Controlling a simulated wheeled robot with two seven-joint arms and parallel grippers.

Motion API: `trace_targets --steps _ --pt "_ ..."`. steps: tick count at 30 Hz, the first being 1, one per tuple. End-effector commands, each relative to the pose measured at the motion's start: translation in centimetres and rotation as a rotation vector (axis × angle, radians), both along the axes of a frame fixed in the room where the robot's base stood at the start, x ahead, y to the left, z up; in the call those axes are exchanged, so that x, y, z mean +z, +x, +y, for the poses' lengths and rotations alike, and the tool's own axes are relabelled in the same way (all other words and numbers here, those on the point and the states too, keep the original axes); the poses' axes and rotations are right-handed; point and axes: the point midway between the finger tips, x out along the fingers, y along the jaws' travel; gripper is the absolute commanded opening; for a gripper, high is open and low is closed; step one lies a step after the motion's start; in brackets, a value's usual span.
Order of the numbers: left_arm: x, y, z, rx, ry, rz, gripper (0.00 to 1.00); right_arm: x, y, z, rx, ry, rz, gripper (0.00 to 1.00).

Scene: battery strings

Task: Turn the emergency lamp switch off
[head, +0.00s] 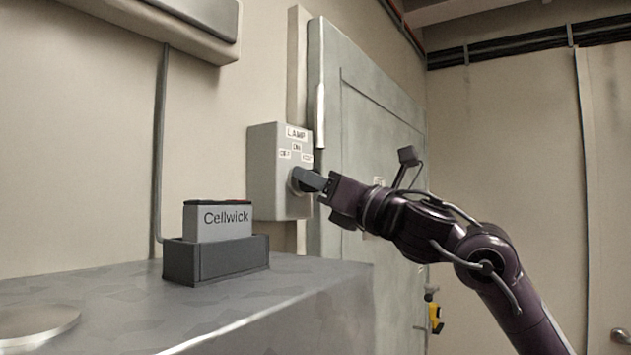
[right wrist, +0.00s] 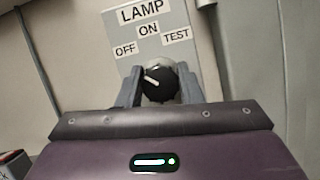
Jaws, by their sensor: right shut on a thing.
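The lamp switch box (head: 268,180) is a grey box on the wall, labelled LAMP, with OFF at left, ON at the top and TEST at right. Its round black knob (right wrist: 159,84) has a white pointer line, which in the right wrist view points up and left, toward the OFF label (right wrist: 125,49). My right gripper (head: 305,180) is at the box front, its two fingers on either side of the knob and shut on it. In the head view the fingers mostly hide the knob. My left gripper is not in view.
A battery marked Cellwick (head: 225,222) sits in a dark holder (head: 216,262) on the grey cabinet top (head: 120,305), left of and below the switch box. A large grey-green door (head: 375,130) stands right behind my right arm. A conduit (head: 161,140) runs down the wall.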

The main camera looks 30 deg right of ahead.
Motion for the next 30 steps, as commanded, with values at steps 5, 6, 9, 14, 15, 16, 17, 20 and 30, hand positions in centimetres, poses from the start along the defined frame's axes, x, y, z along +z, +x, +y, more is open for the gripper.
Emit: trace_targets --steps 5,6,9,14,15,16,17,20,30 --pt "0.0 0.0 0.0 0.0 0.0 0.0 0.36 -0.1 0.0 0.0 -0.001 -0.002 0.003 0.1" --pt "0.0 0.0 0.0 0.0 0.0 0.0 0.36 -0.1 0.0 0.0 -0.001 -0.002 0.003 0.37" --pt "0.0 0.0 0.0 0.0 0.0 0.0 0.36 -0.1 0.0 0.0 -0.001 0.0 0.002 0.5" --pt "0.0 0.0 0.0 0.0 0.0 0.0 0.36 0.0 0.0 0.0 -0.001 0.0 0.001 0.54" --pt "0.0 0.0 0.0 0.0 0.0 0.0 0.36 0.0 0.0 0.0 -0.001 0.0 0.001 0.54" --pt "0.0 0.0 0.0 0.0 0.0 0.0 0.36 0.0 0.0 0.0 -0.001 0.0 0.001 0.54" --pt "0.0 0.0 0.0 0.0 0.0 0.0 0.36 0.0 0.0 0.0 -0.001 0.0 0.001 0.54" --pt "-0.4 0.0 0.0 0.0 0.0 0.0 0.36 -0.3 -0.3 -0.1 -0.001 0.0 0.0 0.54" --pt "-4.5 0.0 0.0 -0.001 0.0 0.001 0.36 -2.8 -4.9 -1.7 -0.005 -0.003 0.002 0.54"
